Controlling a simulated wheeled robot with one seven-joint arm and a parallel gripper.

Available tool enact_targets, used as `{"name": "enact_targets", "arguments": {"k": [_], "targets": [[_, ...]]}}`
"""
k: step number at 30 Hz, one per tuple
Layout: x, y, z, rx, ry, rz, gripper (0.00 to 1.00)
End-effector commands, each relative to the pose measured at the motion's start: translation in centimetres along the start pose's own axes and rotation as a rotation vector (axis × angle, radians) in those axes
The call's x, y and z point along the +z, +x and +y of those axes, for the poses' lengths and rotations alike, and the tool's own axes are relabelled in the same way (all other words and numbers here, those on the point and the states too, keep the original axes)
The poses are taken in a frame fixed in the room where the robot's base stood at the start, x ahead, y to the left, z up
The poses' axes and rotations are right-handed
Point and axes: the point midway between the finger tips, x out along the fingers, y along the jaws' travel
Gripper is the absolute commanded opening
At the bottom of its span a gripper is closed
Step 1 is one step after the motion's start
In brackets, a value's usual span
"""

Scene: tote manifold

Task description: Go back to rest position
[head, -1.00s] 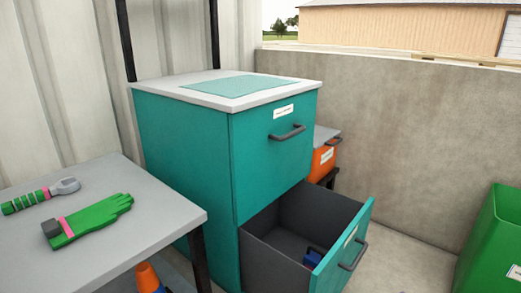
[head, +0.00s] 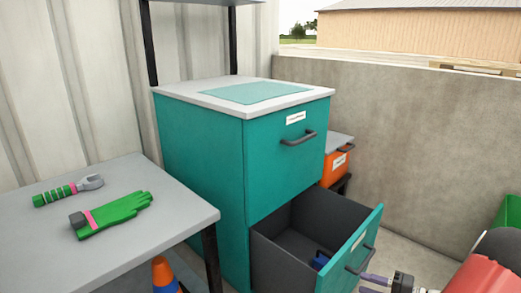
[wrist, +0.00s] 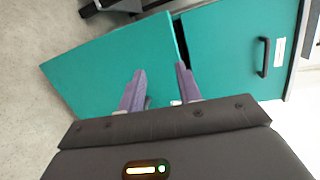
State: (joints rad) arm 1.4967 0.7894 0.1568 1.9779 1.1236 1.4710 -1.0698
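My gripper (head: 376,280) shows at the lower right of the head view, its purple fingers near the handle of the pulled-out lower drawer (head: 350,258). In the wrist view my gripper (wrist: 160,84) has its two fingers apart, with a teal panel behind them and nothing seen held between them. The teal cabinet (head: 205,155) stands in the middle, with its upper drawer (head: 285,165) shut. A blue object (head: 320,261) lies inside the open drawer, partly hidden by the drawer front.
A grey table (head: 150,215) at the left holds a green glove (head: 120,210) and a green-handled wrench (head: 65,192). An orange cone (head: 163,275) stands below it. An orange box (head: 337,165) sits behind the cabinet. A green bin (head: 510,215) is at the right, by a concrete wall.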

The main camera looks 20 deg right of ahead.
Motion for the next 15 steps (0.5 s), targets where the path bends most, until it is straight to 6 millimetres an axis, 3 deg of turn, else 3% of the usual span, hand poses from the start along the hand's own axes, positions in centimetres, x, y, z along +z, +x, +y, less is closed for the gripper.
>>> {"name": "enact_targets", "arguments": {"k": [1, 6, 10, 15], "targets": [[1.2, 2.0, -2.2, 0.066, -0.017, -0.074, 0.34], [7.3, 7.9, -7.7, 0.354, -0.075, -0.312, 0.34], [12.7, 10.9, -11.2, 0.584, -0.165, -0.441, 0.34], [19.4, 12.7, -15.2, 0.848, -0.348, -0.524, 0.34]]}}
